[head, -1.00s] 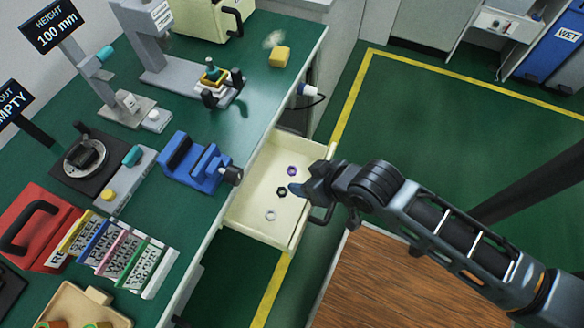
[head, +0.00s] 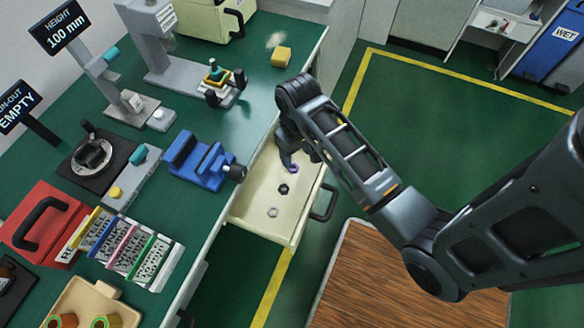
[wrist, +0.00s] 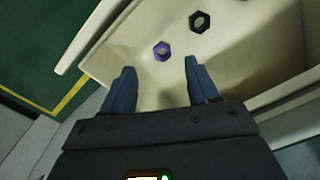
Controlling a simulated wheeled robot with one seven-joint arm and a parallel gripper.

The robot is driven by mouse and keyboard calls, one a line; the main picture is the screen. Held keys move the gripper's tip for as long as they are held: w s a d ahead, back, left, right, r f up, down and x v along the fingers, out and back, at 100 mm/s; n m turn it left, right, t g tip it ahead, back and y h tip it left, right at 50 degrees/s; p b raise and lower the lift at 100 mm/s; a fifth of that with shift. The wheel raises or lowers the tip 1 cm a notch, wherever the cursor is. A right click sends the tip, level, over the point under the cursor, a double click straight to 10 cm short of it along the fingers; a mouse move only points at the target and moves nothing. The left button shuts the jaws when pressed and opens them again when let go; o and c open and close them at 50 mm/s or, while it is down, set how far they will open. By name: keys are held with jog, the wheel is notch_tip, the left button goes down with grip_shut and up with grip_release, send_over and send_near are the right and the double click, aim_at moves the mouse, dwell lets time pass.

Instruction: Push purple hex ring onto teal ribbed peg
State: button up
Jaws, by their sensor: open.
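The purple hex ring (wrist: 162,50) lies flat on the floor of the open cream drawer (wrist: 107,57). In the head view the ring (head: 293,168) shows beside my fingers, partly covered by them. My gripper (wrist: 159,68) is open and empty above the drawer; in the wrist view the ring appears between and just beyond its two blue fingertips. In the head view my gripper (head: 287,160) points down into the drawer's far end. A small teal peg (head: 214,72) stands on the grey fixture on the bench, with a yellow piece around its lower part; its ribs are too small to make out.
A black hex ring (head: 283,189) and a grey one (head: 272,212) lie in the same drawer. A yellow block (head: 281,56) lies near the bench's far corner. The green bench between is clear.

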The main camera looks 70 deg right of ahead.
aim_at(295, 167)
notch_tip(295, 167, down, 8)
jog(key=shift+w+r, duration=0.15)
jog(key=shift+r, duration=0.1)
grip_shut()
dwell(0.6)
